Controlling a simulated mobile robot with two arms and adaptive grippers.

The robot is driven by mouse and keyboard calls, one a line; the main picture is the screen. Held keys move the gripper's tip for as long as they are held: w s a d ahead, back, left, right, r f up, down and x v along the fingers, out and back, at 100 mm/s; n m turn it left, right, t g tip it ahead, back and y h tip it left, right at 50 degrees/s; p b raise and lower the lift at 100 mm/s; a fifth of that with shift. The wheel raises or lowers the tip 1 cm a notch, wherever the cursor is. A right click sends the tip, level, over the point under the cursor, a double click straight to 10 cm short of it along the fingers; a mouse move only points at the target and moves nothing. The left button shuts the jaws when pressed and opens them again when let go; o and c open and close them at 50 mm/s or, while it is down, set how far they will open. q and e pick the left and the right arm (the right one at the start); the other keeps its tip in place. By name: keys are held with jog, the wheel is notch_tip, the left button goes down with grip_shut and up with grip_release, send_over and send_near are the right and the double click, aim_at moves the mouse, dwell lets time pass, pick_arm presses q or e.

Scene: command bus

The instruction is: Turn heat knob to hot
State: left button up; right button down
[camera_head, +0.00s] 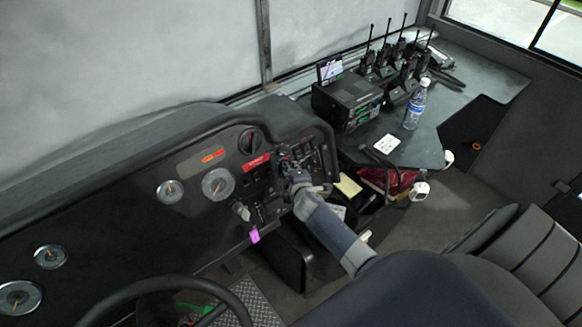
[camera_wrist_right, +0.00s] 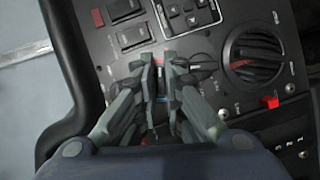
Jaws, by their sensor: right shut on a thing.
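My right gripper (camera_head: 287,170) reaches the right part of the dashboard panel. In the wrist view its two fingers (camera_wrist_right: 164,72) are shut on a dark knob, taken as the heat knob (camera_wrist_right: 203,66), which the fingers mostly hide. Red and blue marks show on the panel beside the fingertips. Which way the knob points cannot be told. My left gripper is not in view.
The dashboard (camera_head: 140,195) has several gauges, and the steering wheel (camera_head: 165,285) is at lower left. A radio unit (camera_head: 347,101) and a water bottle (camera_head: 415,105) stand on the right-hand counter.

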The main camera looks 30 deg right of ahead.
jog(key=shift+w+d+r, duration=0.1)
jog(key=shift+d+r, duration=0.05)
jog(key=shift+r, duration=0.05)
jog(key=c, duration=1.8)
grip_release()
jog(key=shift+o, duration=0.5)
jog(key=shift+f, duration=0.1)
jog(key=shift+f, duration=0.1)
jog(key=v, duration=1.2)
